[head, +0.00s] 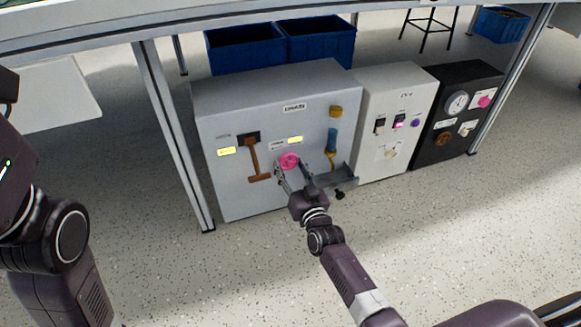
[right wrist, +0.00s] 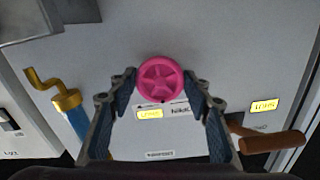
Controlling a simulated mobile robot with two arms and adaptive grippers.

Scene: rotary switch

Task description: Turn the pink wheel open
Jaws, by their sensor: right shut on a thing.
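The pink wheel (head: 289,160) is a round, spoked knob on the front of the large grey cabinet (head: 240,197). It also shows in the right wrist view (right wrist: 160,77), with its face toward the camera. My right gripper (head: 291,168) is at the wheel. In the right wrist view its two fingers (right wrist: 161,84) lie against the wheel's left and right sides, shut on it. My left arm shows at the left edge of the head view, but its gripper is out of view.
A brown T-shaped handle (head: 257,162) is left of the wheel, and a blue-and-yellow crank (head: 332,140) is right of it. A grey tray (head: 340,178) juts out at lower right. White (head: 393,168) and black (head: 440,150) cabinets stand alongside. Table legs flank the cabinets.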

